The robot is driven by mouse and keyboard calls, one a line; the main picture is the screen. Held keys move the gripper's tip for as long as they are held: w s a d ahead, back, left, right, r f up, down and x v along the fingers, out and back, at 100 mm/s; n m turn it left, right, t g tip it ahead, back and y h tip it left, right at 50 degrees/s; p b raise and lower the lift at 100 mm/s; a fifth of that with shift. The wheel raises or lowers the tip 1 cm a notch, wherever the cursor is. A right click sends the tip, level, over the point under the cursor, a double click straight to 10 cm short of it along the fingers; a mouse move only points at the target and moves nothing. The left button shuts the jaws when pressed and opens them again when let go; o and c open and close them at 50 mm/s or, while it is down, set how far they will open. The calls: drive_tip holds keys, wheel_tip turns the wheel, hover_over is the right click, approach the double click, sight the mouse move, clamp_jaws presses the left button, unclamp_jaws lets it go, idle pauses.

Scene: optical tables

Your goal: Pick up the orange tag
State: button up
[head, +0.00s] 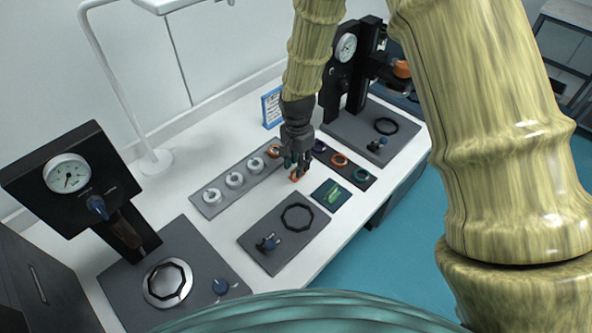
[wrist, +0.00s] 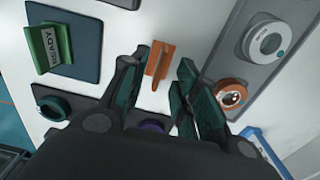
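The orange tag (head: 295,176) stands on the white table between the grey ring tray and the green tag's pad. It also shows in the wrist view (wrist: 158,63) as a small upright plate on a flat foot. My gripper (head: 296,165) is above it, pointing down. In the wrist view my gripper (wrist: 155,82) is open, with one finger to the left of the tag and one to the right. Gaps show on both sides, and neither finger appears to touch it. The tag's height below the fingertips is hard to tell.
A green READY tag (wrist: 52,48) stands on a dark pad (head: 322,200). A grey tray (head: 212,207) holds several rings, and a dark strip (head: 350,173) holds purple, orange and teal ones. A grey plate (head: 262,225) lies in front. Gauge stands (head: 345,90) rise at both sides.

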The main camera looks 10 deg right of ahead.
drive_tip(key=shift+s+f+p, duration=0.15)
drive_tip(key=shift+f+p, duration=0.15)
drive_tip(key=shift+f, duration=0.85)
clamp_jaws()
